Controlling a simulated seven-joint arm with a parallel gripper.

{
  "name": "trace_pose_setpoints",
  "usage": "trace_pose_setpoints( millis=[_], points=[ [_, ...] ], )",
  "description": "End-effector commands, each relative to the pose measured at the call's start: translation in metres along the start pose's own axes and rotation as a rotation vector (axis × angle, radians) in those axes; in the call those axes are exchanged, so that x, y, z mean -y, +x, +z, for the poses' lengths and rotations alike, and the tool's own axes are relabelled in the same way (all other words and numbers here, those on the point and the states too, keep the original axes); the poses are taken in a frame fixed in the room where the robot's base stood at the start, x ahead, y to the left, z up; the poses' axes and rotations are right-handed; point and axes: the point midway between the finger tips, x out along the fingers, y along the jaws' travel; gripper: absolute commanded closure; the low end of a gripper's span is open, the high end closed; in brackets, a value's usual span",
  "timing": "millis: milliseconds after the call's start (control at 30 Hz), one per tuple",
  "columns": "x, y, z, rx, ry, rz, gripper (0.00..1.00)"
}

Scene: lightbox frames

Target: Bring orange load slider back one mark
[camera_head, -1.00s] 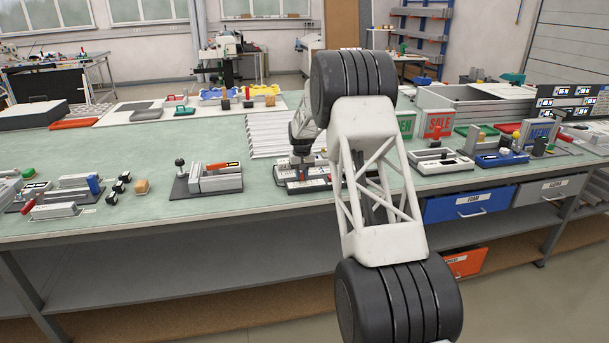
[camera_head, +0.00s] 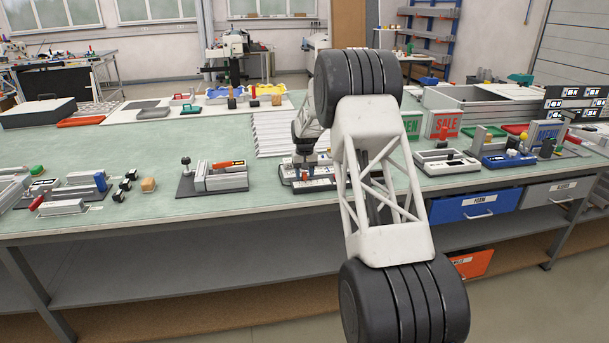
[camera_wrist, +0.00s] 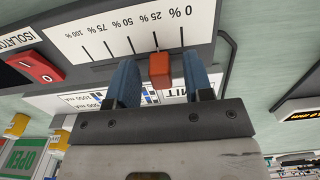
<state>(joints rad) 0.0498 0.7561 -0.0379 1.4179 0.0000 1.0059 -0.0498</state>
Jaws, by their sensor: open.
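The orange slider knob (camera_wrist: 160,70) stands on a white panel (camera_wrist: 60,50) with a percent scale, seen in the wrist view. It looks in line with the 25 % tick, between the 50 % and 0 % ticks. My gripper (camera_wrist: 160,62) is open, with one blue finger on each side of the knob. A gap shows between the knob and each finger. In the head view my gripper (camera_head: 304,160) is low over the panel unit (camera_head: 318,184) on the bench, and my arm hides part of that unit.
A red isolator switch (camera_wrist: 35,67) sits beside the scale in the wrist view. On the bench, a grey clamp fixture (camera_head: 222,180) stands to the left and a white tray (camera_head: 447,163) to the right. Green bench top is clear between the fixture and the panel.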

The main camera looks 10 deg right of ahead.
Motion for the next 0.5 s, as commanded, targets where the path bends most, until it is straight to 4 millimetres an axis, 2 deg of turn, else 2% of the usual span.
trace_pose_setpoints(
  millis=[167, 500],
  points=[
    [0.0, -0.015, 0.0, -0.001, 0.0, 0.0, 0.53],
    [0.0, -0.057, 0.0, -0.003, 0.0, 0.0, 0.53]
  ],
)
